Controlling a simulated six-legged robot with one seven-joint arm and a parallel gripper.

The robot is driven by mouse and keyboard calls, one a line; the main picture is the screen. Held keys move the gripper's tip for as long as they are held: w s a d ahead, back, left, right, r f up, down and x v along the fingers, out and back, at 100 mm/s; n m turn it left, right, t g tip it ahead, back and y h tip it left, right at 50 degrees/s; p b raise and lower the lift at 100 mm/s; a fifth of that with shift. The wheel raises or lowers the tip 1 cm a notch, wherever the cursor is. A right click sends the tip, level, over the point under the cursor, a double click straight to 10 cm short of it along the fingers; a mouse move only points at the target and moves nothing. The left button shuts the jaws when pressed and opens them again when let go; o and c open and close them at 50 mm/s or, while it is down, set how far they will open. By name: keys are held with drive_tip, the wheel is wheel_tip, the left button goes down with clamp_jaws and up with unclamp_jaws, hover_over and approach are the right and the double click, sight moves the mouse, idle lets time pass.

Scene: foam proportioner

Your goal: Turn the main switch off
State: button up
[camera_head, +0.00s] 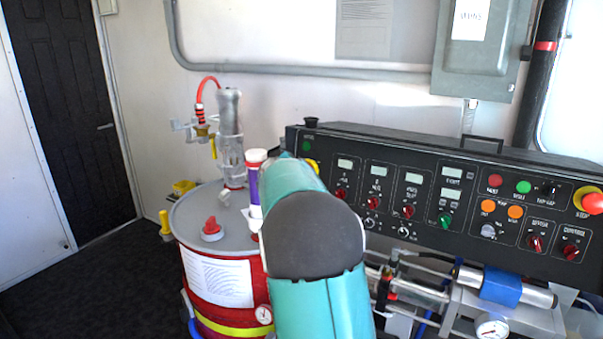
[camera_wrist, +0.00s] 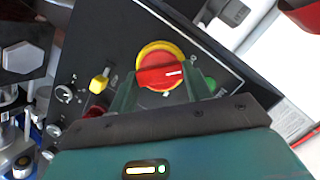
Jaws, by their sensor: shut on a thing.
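The main switch (camera_wrist: 160,75) is a red rotary knob on a yellow round plate, near the end of the black control panel. In the wrist view its white mark points right, and the red handle lies roughly crosswise. My gripper (camera_wrist: 165,84) has a dark green finger on either side of the red handle and is shut on it. In the head view, my teal arm hides the gripper and most of the switch. A bit of yellow (camera_head: 313,164) shows beside the arm at the panel's left end.
The control panel (camera_head: 455,232) carries displays, knobs and a red emergency stop (camera_head: 592,201). In the wrist view, a yellow selector (camera_wrist: 99,82) and a green light (camera_wrist: 210,84) sit close to my fingers. A red drum (camera_head: 218,245) with a clear pump stands left of my arm.

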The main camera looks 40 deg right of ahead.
drive_tip(key=o, duration=1)
drive_tip(key=v, duration=1.3)
drive_tip(key=shift+s+a+r, duration=0.15)
drive_tip(key=shift+s+a, duration=0.1)
drive_tip(key=shift+a, duration=0.05)
